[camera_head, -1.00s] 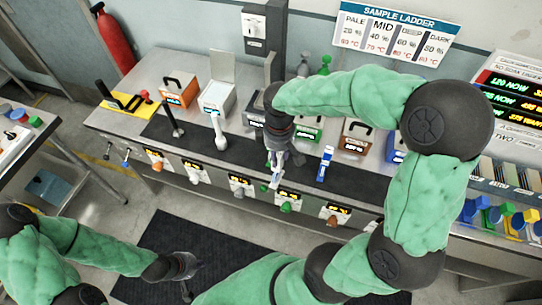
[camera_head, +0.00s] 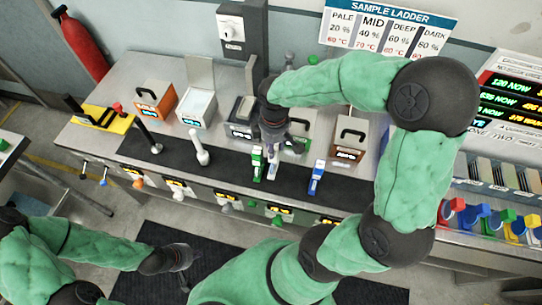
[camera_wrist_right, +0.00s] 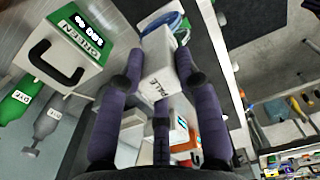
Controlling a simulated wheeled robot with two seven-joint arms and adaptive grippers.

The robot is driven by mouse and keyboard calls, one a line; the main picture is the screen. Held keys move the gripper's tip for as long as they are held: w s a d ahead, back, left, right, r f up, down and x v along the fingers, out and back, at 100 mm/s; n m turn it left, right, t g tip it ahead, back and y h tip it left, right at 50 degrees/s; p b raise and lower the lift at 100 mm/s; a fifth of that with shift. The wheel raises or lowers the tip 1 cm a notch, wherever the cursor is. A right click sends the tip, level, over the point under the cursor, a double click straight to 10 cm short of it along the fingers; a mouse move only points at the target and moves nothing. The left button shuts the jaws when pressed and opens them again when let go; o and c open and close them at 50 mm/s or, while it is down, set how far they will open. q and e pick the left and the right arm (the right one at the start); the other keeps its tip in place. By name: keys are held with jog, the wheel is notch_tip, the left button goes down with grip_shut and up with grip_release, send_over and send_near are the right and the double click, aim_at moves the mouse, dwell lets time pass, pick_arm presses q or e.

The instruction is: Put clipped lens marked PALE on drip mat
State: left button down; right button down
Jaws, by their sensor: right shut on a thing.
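My right gripper (camera_head: 273,145) is over the dark mat strip (camera_head: 225,172) on the bench. It is shut on a white clip marked PALE (camera_wrist_right: 158,68), which shows as a small pale piece in the head view (camera_head: 272,168). A blue curved piece (camera_wrist_right: 168,20) shows at the clip's far end; I cannot tell whether it is the lens. Whether the clip touches the mat is unclear. A green clip (camera_head: 257,163) and a blue clip (camera_head: 317,177) are on the strip, either side of the held one. My left gripper (camera_head: 184,268) is low at left, its jaws unclear.
Lidded boxes stand behind the strip: orange (camera_head: 153,103), white (camera_head: 196,108), brown (camera_head: 347,150) and green (camera_wrist_right: 80,50). A white-handled tool (camera_head: 199,148) and a black-handled one (camera_head: 148,134) stand left. Bare strip lies between the white tool and the green clip.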

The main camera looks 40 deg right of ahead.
jog(key=shift+w+f, duration=0.1)
jog(key=shift+f, duration=0.3)
jog(key=shift+d+f+b, duration=0.1)
jog(key=shift+f+b, duration=0.35)
jog(key=shift+f, duration=2)
jog(key=c, duration=1.2)
grip_release()
jog(key=shift+o, duration=0.3)
jog(key=shift+r, duration=0.55)
notch_tip(320, 180, up, 11)
jog(key=shift+r+p, duration=0.1)
jog(key=shift+p, duration=1)
